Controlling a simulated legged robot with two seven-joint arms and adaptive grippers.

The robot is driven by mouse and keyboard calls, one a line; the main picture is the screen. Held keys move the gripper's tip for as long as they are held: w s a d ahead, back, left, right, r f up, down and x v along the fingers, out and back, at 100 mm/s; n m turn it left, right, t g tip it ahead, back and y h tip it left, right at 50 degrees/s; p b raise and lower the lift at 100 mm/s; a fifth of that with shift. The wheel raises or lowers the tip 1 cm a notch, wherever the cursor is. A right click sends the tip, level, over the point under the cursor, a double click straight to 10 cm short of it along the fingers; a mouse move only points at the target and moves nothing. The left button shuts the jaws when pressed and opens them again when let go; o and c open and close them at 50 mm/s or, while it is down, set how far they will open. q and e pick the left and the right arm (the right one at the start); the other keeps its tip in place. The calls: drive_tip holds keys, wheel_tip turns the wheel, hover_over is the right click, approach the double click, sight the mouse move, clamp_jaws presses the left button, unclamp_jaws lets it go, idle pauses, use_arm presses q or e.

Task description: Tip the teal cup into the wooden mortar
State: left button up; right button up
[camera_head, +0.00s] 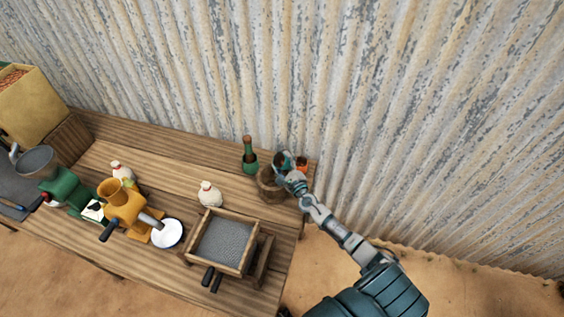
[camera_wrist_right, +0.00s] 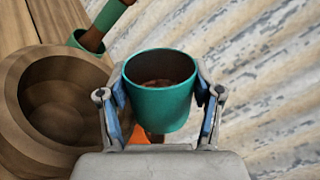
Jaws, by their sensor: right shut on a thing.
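My right gripper (camera_wrist_right: 160,115) is shut on the teal cup (camera_wrist_right: 162,105), with one finger on each side. The cup is upright or nearly so, and something dark brown (camera_wrist_right: 160,82) shows inside it. In the right wrist view the wooden mortar (camera_wrist_right: 20,110) is just left of the cup, its round mouth open and its inside in shadow. In the head view the right gripper (camera_head: 288,172) is over the right end of the bench, at the mortar (camera_head: 268,188), and hides most of the cup (camera_head: 280,159). My left gripper is not in view.
A green mortar with a wooden pestle (camera_head: 250,157) stands behind the wooden mortar. An orange thing (camera_head: 302,163) is near the bench's right end. A framed sieve (camera_head: 223,243), a white sack (camera_head: 209,194), a white plate (camera_head: 168,233) and an orange grinder (camera_head: 123,206) are left. Corrugated metal wall (camera_head: 420,110) behind.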

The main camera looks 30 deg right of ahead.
sight(276, 167)
drive_tip(key=n, duration=0.3)
drive_tip(key=shift+s+f+n, duration=0.15)
drive_tip(key=shift+f+n, duration=0.15)
drive_tip(key=shift+a+f+n, duration=0.1)
drive_tip(key=shift+a+n, duration=0.15)
drive_tip(key=shift+n, duration=0.55)
drive_tip(key=a+n, duration=0.1)
drive_tip(key=n, duration=0.1)
drive_tip(key=f+n+p, duration=0.1)
drive_tip(key=shift+a+n, duration=0.4)
drive_tip(key=shift+a+r+n+y+p, duration=0.25)
drive_tip(key=shift+a+n+y+p, duration=0.15)
drive_tip(key=shift+n+p, duration=1.3)
drive_tip(key=shift+p, duration=0.15)
drive_tip(key=shift+a+r+n+p, duration=0.1)
drive_tip(key=shift+a+n+p, duration=0.6)
drive_tip(key=shift+n, duration=0.2)
drive_tip(key=shift+d, duration=0.25)
